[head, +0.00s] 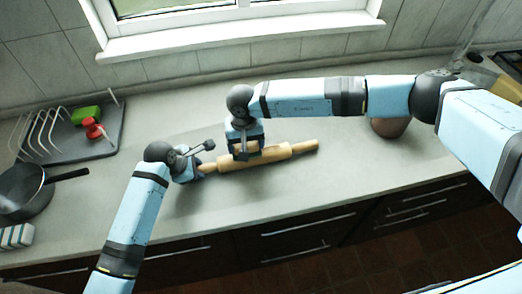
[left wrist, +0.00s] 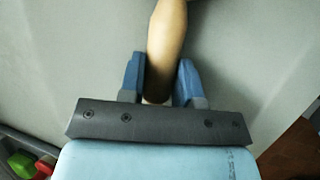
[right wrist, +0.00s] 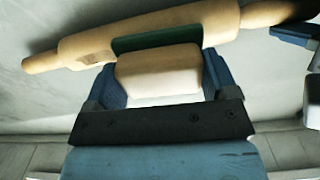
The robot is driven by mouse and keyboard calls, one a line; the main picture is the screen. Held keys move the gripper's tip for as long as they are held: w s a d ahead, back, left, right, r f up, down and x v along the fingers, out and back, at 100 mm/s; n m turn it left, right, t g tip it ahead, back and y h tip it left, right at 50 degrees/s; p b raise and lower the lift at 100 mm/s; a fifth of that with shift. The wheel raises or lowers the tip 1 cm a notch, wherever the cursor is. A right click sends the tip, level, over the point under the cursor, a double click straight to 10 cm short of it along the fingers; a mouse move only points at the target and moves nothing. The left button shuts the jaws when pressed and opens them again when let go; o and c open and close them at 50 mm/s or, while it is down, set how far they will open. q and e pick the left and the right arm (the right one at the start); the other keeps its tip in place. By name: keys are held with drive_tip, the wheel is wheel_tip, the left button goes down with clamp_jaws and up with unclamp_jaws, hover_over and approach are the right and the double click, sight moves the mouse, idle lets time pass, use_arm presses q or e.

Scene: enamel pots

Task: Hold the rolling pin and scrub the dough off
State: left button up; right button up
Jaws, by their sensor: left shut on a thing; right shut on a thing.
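The wooden rolling pin (head: 290,151) lies lengthwise over the grey worktop. My left gripper (head: 203,167) is shut on its left handle; the left wrist view shows the pin (left wrist: 167,40) running out from between the fingers (left wrist: 160,88). My right gripper (head: 246,150) is above the pin's body, shut on a cream scrubbing block (right wrist: 158,75) with a green pad (right wrist: 155,40). The green side is against or very close to the pin's barrel (right wrist: 190,20). A small darker patch, possibly dough, shows on the barrel in the right wrist view (right wrist: 97,56).
A dark drying tray (head: 75,145) with a wire rack, a green block (head: 86,115) and a red item (head: 93,128) stands at the left. A black pan (head: 22,192) is at the far left. A brown round pot (head: 390,127) stands right, under my right arm. The worktop front is clear.

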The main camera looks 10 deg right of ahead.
sight(279, 147)
drive_tip(key=shift+f, duration=0.75)
drive_tip(key=shift+w+d+r, duration=0.1)
drive_tip(key=shift+d, duration=2.4)
drive_tip(key=shift+w+d, duration=0.1)
drive_tip(key=shift+d, duration=2.45)
drive_tip(key=shift+s+a, duration=0.2)
drive_tip(key=shift+a, duration=4.9)
wheel_tip(279, 147, up, 13)
